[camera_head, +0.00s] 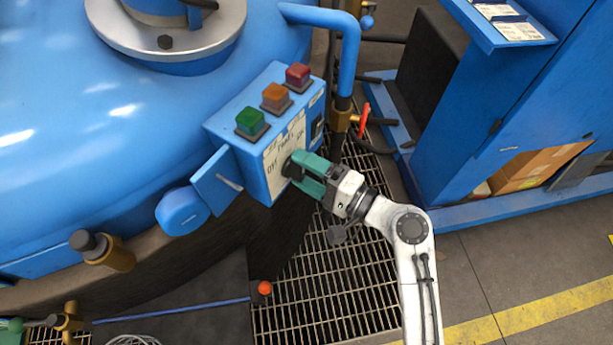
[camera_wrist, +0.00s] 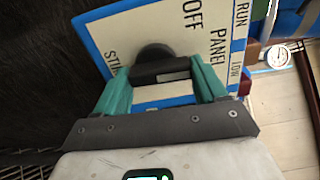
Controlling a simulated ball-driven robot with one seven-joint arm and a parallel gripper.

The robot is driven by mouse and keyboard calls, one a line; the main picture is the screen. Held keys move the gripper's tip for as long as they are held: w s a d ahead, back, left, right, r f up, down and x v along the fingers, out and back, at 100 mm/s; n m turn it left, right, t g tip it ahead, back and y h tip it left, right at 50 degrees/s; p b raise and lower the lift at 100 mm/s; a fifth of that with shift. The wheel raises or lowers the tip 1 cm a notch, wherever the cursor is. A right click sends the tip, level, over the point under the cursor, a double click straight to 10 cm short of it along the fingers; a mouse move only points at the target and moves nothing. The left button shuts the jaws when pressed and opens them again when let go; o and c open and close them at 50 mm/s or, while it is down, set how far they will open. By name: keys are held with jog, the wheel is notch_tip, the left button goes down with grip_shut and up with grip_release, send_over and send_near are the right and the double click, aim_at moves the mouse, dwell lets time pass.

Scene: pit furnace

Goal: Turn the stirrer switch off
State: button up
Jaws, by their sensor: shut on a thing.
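The stirrer switch is a black rotary knob (camera_wrist: 155,55) on a white label plate (camera_wrist: 110,32) reading OFF, RUN, LOW, PANEL and a partly hidden "STI". The plate is on the front of a blue control box (camera_head: 254,170). My gripper (camera_wrist: 163,78) has teal fingers, one at each side of the knob's black bar, and is shut on it. In the head view my gripper (camera_head: 302,174) reaches the box front from the lower right and mostly hides the knob. I cannot tell which label the knob points to.
Green (camera_head: 251,121), orange (camera_head: 275,96) and red (camera_head: 298,75) buttons sit on top of the box. A red-handled valve (camera_head: 364,119) and blue pipe (camera_head: 348,60) stand to its right. A floor grating (camera_head: 330,290) lies below, and a blue cabinet (camera_head: 470,120) stands at right.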

jog(key=n+b, duration=0.1)
jog(key=n, duration=0.1)
jog(key=n+b, duration=0.1)
jog(key=b, duration=0.1)
jog(key=n+b, duration=0.2)
jog(key=shift+s+f+n, duration=0.1)
jog(key=shift+f+n, duration=0.2)
jog(key=shift+r+n+b, duration=0.2)
jog(key=shift+n+b, duration=1.8)
jog(key=shift+b, duration=0.15)
jog(key=o, duration=1)
jog(key=shift+r, duration=0.1)
jog(key=shift+o, duration=0.2)
jog(key=v, duration=1)
jog(key=shift+s+d, duration=0.25)
jog(key=shift+d, duration=0.05)
